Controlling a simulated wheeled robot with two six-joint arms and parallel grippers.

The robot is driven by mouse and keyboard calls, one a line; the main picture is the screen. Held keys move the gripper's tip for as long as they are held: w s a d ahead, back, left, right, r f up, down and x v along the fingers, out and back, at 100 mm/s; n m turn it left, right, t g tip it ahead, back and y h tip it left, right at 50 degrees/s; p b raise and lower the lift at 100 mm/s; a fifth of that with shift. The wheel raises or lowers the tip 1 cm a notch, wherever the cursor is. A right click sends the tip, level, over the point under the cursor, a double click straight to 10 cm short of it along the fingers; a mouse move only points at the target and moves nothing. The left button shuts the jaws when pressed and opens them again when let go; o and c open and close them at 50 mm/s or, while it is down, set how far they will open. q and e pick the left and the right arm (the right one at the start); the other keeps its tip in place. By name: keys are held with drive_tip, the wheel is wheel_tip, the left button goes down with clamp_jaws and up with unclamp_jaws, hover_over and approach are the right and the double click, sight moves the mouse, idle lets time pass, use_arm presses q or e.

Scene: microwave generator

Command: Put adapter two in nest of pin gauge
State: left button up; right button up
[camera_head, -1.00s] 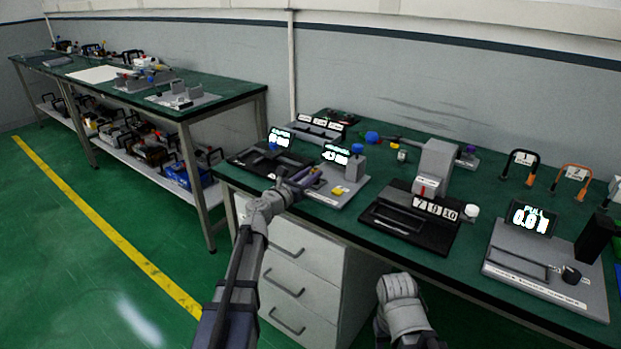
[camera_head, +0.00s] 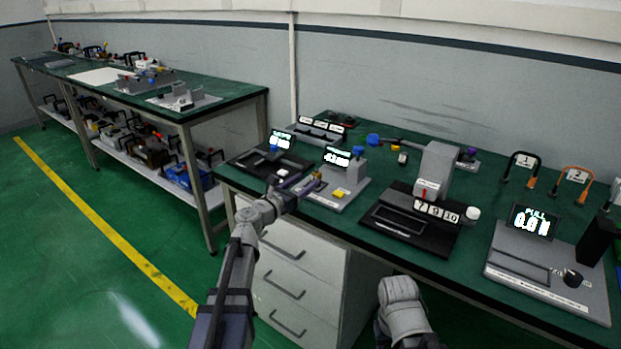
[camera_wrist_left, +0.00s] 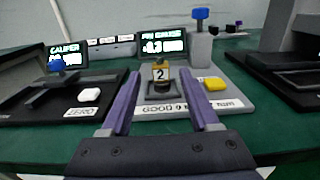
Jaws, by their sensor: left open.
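Adapter two (camera_wrist_left: 160,72), a small brass-coloured piece with a "2" label, stands upright at the dark nest (camera_wrist_left: 163,92) of the pin gauge (camera_wrist_left: 240,105). It appears seated there, though its lower edge is hard to see. In the head view the adapter (camera_head: 317,177) is small beside the gripper. The pin gauge (camera_head: 328,201) has a grey base, a lit display and a blue-knobbed post. My left gripper (camera_wrist_left: 158,77) is open, its purple fingers on either side of the adapter with visible gaps. It also shows in the head view (camera_head: 301,187).
The caliper stand (camera_wrist_left: 55,98) is left of the pin gauge. A yellow button (camera_wrist_left: 214,84) sits on the gauge base. A black fixture (camera_head: 398,228) with number tiles and a pull gauge (camera_head: 540,270) stand to the right.

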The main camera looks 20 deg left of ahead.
use_arm(q)
drive_tip(key=v, duration=0.8)
